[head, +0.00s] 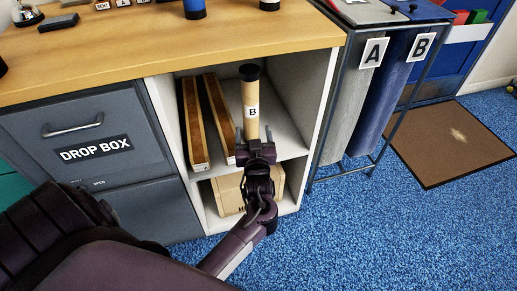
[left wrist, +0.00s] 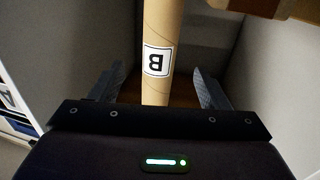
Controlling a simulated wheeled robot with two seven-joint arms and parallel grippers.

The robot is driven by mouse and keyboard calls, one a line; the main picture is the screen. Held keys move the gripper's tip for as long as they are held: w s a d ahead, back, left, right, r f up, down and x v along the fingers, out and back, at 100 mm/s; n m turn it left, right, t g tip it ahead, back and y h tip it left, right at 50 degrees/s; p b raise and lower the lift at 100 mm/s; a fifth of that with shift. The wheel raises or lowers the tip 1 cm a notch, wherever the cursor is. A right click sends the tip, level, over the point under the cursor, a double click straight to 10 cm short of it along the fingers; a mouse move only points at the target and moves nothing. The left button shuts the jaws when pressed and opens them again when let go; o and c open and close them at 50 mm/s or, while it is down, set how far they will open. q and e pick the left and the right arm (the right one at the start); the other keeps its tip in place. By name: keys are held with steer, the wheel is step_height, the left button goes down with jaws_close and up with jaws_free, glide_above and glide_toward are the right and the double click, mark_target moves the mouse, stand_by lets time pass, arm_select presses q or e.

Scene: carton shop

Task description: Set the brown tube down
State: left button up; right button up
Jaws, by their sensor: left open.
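The brown tube (head: 251,98) has a black cap and a white label with the letter B. It stands upright in the open shelf compartment of the cabinet. My left gripper (head: 254,140) is in front of its lower part, with its jaws open. In the left wrist view the tube (left wrist: 160,75) stands between the two spread fingers (left wrist: 160,90), with a gap on each side. The tube's foot is hidden behind my gripper. My right gripper is not in view.
Two long narrow brown-and-white pieces (head: 195,125) lean in the compartment left of the tube. A cardboard box (head: 228,195) sits on the shelf below. The cabinet's side wall (head: 322,110) is close on the right. A metal rack with A and B signs (head: 345,95) stands beside it.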

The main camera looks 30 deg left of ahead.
arm_select(q)
steer(key=s+d+f+m+g+h, duration=0.2)
steer(key=s+d+f+m+h, duration=0.15)
steer(key=d+h, duration=0.2)
steer(key=s+d+f+m+g+h, duration=0.1)
steer(key=s+d+f+m+h, duration=0.1)
steer(key=s+d+f+h, duration=0.3)
steer(key=s+d+m+g+h, duration=0.1)
steer(key=s+d+m+g, duration=0.2)
steer(key=s+d, duration=0.2)
steer(key=s+d+f+m+g+h, duration=0.1)
steer(key=s+d+m+g, duration=0.2)
steer(key=s+d, duration=0.3)
steer(key=s+g, duration=0.1)
steer(key=s, duration=0.4)
steer(key=shift+h, duration=0.35)
steer(key=shift+d, duration=0.1)
